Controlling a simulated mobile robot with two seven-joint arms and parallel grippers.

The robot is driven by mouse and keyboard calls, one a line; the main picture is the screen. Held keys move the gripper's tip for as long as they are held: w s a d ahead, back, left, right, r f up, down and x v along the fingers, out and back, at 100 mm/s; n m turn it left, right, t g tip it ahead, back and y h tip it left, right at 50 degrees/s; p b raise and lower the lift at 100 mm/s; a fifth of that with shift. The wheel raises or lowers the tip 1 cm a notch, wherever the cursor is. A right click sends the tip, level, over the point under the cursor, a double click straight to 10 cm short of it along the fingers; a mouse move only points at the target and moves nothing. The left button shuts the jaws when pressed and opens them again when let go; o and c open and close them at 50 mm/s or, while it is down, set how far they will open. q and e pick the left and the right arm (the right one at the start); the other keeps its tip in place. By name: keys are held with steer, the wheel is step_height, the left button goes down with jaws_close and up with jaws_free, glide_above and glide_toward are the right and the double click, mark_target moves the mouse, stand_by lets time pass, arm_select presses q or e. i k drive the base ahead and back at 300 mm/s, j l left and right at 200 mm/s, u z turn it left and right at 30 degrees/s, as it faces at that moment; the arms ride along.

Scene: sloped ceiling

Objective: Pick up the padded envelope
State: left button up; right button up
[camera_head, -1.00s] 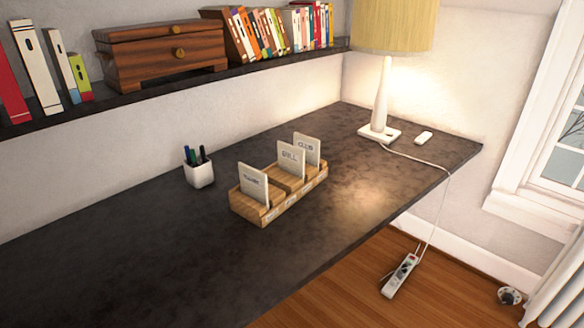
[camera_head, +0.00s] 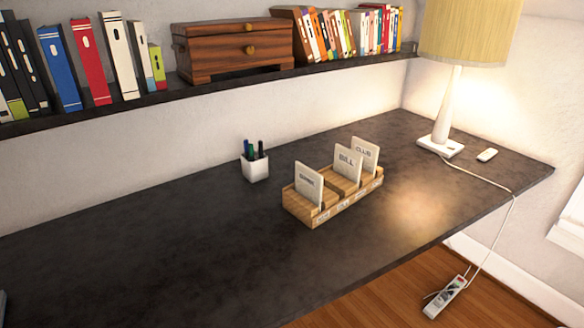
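I cannot make out a padded envelope in the head view. A wooden sorter (camera_head: 325,210) stands on the dark desk (camera_head: 180,250), right of the middle of the picture. Several pale upright cards stand in it; one (camera_head: 348,165) reads "BILL" and one (camera_head: 366,154) reads "CLUB". The nearest card (camera_head: 308,187) has a label I cannot read surely. A small grey-blue thing (camera_head: 2,306) is cut off at the lower left edge; I cannot tell what it is. Neither of my grippers is in view.
A white pen cup (camera_head: 256,168) stands behind the sorter. A lamp (camera_head: 448,110) and a small white object (camera_head: 487,155) stand at the desk's right end. A shelf (camera_head: 165,97) holds books and a wooden box (camera_head: 235,50).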

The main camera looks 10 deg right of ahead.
mark_target(348, 163)
steer(key=l+u, duration=0.35)
steer(key=u, duration=0.15)
steer(key=l+u, duration=0.35)
steer(key=u, duration=0.15)
steer(key=k+l+u, duration=0.1)
steer(key=l+u, duration=0.15)
steer(key=l, duration=0.2)
steer(key=k+l+u, duration=0.25)
steer(key=l, duration=0.2)
steer(key=k+l+u, duration=0.1)
steer(key=l, duration=0.5)
steer(key=k+l+u, duration=0.15)
steer(key=k+l, duration=0.15)
steer(key=l, duration=0.15)
steer(key=k+l, duration=0.15)
steer(key=l, duration=0.2)
steer(key=k+l, duration=0.15)
steer(key=l, duration=0.15)
steer(key=i+u, duration=0.05)
